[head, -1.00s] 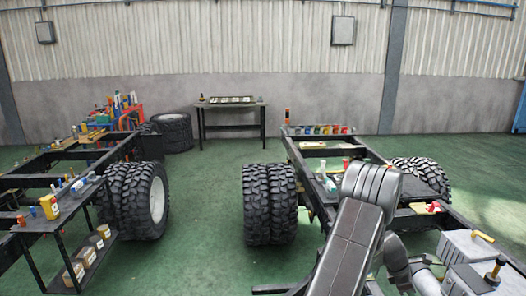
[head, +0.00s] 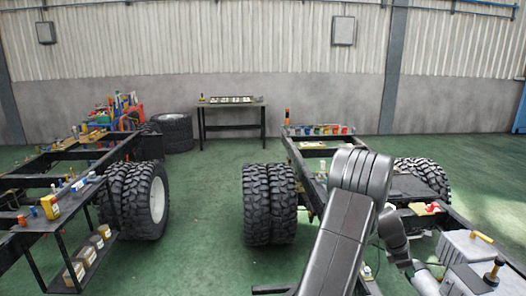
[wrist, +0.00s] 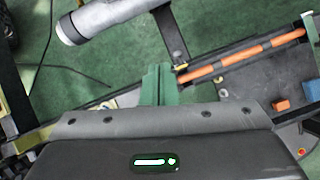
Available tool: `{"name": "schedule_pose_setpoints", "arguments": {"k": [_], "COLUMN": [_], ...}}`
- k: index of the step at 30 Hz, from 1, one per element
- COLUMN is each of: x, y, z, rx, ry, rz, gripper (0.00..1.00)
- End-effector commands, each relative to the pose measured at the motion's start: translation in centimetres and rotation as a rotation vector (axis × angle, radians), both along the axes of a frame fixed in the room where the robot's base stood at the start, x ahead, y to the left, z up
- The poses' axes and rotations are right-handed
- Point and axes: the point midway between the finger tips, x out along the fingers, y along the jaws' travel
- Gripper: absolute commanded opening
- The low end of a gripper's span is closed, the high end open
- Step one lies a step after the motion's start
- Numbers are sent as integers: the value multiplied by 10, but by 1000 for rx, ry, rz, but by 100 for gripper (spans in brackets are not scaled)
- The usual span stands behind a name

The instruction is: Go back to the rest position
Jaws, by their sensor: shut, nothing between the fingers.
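My gripper (wrist: 157,84) shows in the wrist view as two narrow green fingers, pressed together with nothing between them. They stand out past the dark wrist housing at the bottom of that view. The fingers are over the chassis area, with the green floor behind. In the head view my arm rises from the bottom right, bends at a grey joint and folds down to the right. The gripper itself is hidden there or too small to make out.
The right chassis frame (head: 300,158) lies under and around my arm, with small coloured parts on it. Orange-banded rod (wrist: 240,58) is close to the fingers in the wrist view. Clear green floor (head: 205,215) lies between the chassis frames. A table (head: 232,105) stands at the back wall.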

Motion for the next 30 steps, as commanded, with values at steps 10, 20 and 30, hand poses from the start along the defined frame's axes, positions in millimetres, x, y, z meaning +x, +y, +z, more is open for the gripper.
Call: {"name": "schedule_pose_setpoints", "arguments": {"k": [10, 20, 30], "x": [-13, -22, -25], "y": [8, 27, 57], "z": [-66, -105, -129], "rx": [0, 0, -2], "ry": [1, 1, -4], "rz": [-2, 5, 2], "gripper": [0, 0, 0]}}
